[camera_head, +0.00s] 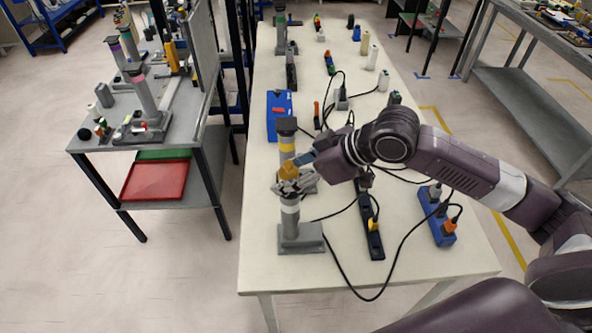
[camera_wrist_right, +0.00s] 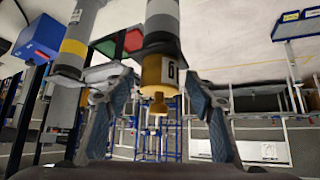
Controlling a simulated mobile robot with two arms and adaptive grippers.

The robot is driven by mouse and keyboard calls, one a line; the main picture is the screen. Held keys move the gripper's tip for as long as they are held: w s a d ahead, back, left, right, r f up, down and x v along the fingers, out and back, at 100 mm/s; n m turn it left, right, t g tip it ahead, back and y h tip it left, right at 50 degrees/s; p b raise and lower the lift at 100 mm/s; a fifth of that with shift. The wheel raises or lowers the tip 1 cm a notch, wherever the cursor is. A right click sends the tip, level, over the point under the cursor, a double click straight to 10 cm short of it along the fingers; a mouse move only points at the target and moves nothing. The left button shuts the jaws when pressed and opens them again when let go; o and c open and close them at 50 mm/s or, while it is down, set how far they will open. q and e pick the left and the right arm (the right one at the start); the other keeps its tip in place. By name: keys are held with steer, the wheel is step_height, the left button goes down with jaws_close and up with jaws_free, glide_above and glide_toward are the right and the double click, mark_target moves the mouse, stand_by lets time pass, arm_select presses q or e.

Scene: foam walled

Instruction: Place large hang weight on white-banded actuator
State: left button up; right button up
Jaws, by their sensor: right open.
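The white-banded actuator (camera_head: 289,219) stands upright on its grey base near the table's front left edge. A brass weight (camera_head: 289,168) with a knob rests on its top. In the right wrist view, which looks upside down, the weight (camera_wrist_right: 158,73) carries a label with a "6" and meets the top of the grey column (camera_wrist_right: 163,22). My right gripper (camera_head: 291,184) is at the actuator's top. Its fingers (camera_wrist_right: 155,118) are spread either side of the weight, with visible gaps. My left gripper is not in view.
A yellow-banded actuator (camera_head: 287,143) stands just behind. A blue box (camera_head: 279,104) is beyond it. A black power strip (camera_head: 369,225), a blue power strip (camera_head: 435,215) and loose cables lie to the right. A side table (camera_head: 101,150) stands left, across a gap.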

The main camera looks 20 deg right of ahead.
steer(key=b+v, duration=0.2)
steer(key=v, duration=1)
steer(key=shift+r+b, duration=0.2)
steer(key=shift+b, duration=0.15)
steer(key=shift+c, duration=0.3)
stand_by(1.1)
